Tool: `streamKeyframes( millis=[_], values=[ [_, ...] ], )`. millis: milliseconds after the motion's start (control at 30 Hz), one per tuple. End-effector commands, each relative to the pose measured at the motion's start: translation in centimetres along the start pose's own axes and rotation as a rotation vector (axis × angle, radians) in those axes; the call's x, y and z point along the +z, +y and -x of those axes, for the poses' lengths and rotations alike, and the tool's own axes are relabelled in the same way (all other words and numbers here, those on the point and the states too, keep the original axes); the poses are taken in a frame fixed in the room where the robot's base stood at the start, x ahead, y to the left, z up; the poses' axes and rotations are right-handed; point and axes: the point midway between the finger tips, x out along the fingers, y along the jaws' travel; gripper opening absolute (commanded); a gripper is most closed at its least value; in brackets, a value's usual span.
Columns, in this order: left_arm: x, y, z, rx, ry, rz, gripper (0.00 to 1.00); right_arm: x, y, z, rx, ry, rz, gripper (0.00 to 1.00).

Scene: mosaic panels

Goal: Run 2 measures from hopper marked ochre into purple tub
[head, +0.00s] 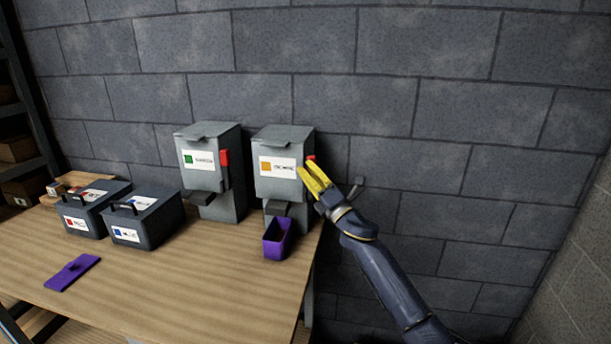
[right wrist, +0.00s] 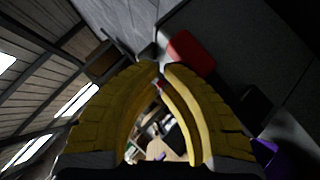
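The ochre hopper (head: 284,190) is a grey box with an orange-square label, at the right end of the table against the wall. Its red lever (head: 311,159) is on its right side, partly hidden by my right gripper (head: 307,172). The lever's red end also shows in the right wrist view (right wrist: 191,53), just right of the fingertips. The yellow fingers come together at the tips (right wrist: 160,68), with nothing visibly held; whether they touch the lever is unclear. The open purple tub (head: 278,241) stands upright below the ochre hopper's spout. Its contents cannot be made out. My left gripper is out of view.
A similar hopper with a green label (head: 205,160) stands to the left. Two dark lidded boxes (head: 148,220) sit farther left. A flat purple lid (head: 72,272) lies near the table's front left. The middle of the wooden table (head: 190,285) is clear.

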Motion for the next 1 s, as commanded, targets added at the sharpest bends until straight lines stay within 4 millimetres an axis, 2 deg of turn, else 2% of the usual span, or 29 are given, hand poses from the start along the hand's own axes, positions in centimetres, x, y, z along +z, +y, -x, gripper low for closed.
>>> streamKeyframes(
  millis=[767, 867, 1000],
  values=[
    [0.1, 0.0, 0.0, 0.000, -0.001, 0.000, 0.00, 0.8, 0.0, -0.4, 0.001, -0.005, 0.005, 0.00],
    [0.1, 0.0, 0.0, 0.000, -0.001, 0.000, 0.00, 0.4, 0.3, -0.3, 0.002, -0.003, 0.005, 0.00],
    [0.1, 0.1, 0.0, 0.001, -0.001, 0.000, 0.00, -1.3, 1.4, 0.0, 0.008, 0.009, -0.002, 0.00]
  ],
)
